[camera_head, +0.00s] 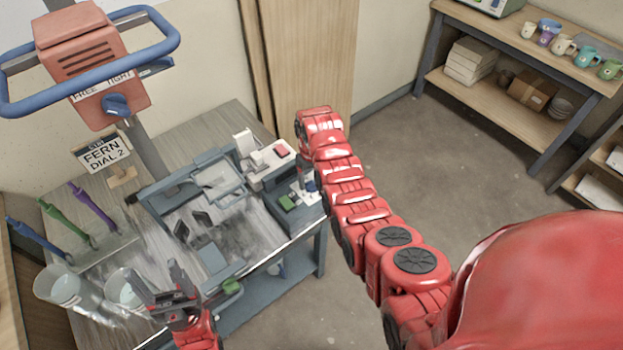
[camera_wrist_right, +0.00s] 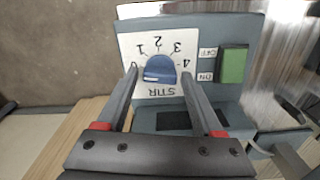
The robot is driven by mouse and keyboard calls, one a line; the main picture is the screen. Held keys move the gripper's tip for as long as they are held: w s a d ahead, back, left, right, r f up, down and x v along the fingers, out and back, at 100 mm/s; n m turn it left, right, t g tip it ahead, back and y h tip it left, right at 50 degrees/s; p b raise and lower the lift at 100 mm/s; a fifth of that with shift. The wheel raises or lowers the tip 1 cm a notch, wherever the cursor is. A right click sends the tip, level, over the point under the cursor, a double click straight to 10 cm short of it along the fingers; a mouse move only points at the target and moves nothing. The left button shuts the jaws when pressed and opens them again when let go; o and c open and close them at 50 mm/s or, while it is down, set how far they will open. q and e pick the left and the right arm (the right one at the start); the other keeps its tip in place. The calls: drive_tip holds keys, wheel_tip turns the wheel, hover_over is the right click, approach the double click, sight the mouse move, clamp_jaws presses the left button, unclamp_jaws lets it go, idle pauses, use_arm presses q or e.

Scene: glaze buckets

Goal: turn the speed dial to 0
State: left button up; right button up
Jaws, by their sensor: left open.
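The speed dial (camera_wrist_right: 160,68) is a blue knob on a white plate marked 0 to 4 and STIR, seen upside down in the right wrist view. I cannot tell which number it points at. My right gripper (camera_wrist_right: 160,80) is open, with one finger on each side of the dial. Contact is not clear. In the head view the dial (camera_head: 311,186) is small, on the bench's right-hand control box, close to the right gripper (camera_head: 305,176). My left gripper (camera_head: 172,300) is open and empty over the bench's front left, away from the dial.
A green switch (camera_wrist_right: 232,66) marked ON and OFF sits beside the dial. Clear buckets (camera_head: 57,286) and coloured-handled tools (camera_head: 92,207) are at left. A red machine with a blue ring (camera_head: 80,60) rises behind.

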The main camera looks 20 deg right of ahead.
sight(311, 181)
drive_tip(key=shift+o, duration=0.7)
drive_tip(key=shift+r, duration=0.1)
drive_tip(key=shift+r, duration=0.3)
wheel_tip(311, 181, up, 4)
drive_tip(key=shift+w+r+b, duration=0.1)
drive_tip(key=shift+r+b, duration=0.1)
drive_tip(key=shift+b, duration=0.7)
wheel_tip(311, 181, up, 12)
drive_tip(key=p, duration=1)
drive_tip(key=shift+r, duration=0.15)
